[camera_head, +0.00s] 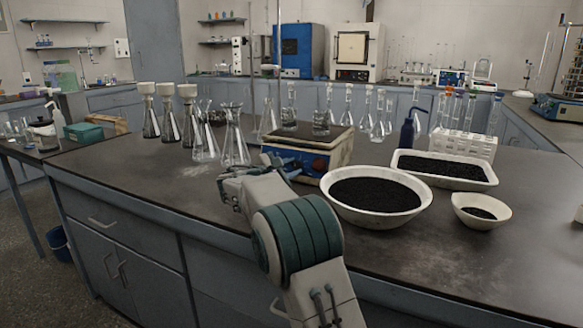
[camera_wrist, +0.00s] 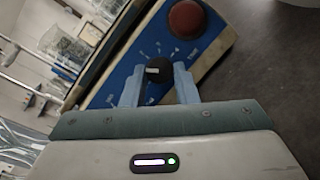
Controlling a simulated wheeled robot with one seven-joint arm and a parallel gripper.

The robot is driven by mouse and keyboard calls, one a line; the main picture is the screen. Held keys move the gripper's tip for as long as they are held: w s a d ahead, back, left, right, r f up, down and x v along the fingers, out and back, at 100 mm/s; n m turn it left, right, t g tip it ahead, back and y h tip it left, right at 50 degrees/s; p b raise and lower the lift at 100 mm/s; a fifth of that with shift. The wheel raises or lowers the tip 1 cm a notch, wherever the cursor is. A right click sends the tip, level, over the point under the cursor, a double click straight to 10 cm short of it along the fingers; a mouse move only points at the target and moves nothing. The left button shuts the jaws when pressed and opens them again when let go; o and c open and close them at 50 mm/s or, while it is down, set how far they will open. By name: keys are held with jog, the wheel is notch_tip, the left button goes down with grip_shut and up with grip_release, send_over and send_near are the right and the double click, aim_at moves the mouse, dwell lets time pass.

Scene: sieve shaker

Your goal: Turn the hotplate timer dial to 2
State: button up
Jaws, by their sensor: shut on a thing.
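The hotplate (camera_head: 310,145) stands on the bench with a blue front panel and a dark top plate. In the wrist view its blue panel (camera_wrist: 126,66) appears tilted. The black timer dial (camera_wrist: 155,72), with a pale pointer mark, sits on that panel among small white scale marks too small to read. A round red knob (camera_wrist: 186,19) is beside it. My gripper (camera_wrist: 157,88) is at the panel with its two blue fingers on either side of the dial, shut on it. In the head view my gripper (camera_head: 282,170) reaches the panel's left part, and the dial is hidden there.
A large white bowl of black grains (camera_head: 375,218) stands close right of the hotplate. A white tray of black grains (camera_head: 490,182) and a small bowl (camera_head: 482,222) are farther right. Several glass flasks (camera_head: 234,150) stand left and behind. The front right bench top is clear.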

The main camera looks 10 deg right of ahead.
jog(key=m, duration=0.1)
jog(key=m+g+p, duration=0.1)
jog(key=m, duration=0.2)
jog(key=shift+w+a+r+g+p, duration=0.15)
jog(key=shift+r+g+p, duration=0.1)
jog(key=shift+g+p, duration=0.15)
jog(key=shift+m+g+p, duration=0.6)
jog(key=shift+m+p, duration=0.15)
jog(key=shift+m, duration=1.15)
jog(key=o, duration=1)
jog(key=p+v, duration=0.1)
jog(key=v, duration=0.8)
jog(key=p+v, duration=0.1)
jog(key=v, duration=0.3)
jog(key=shift+a+r+p, duration=0.3)
jog(key=shift+r, duration=0.05)
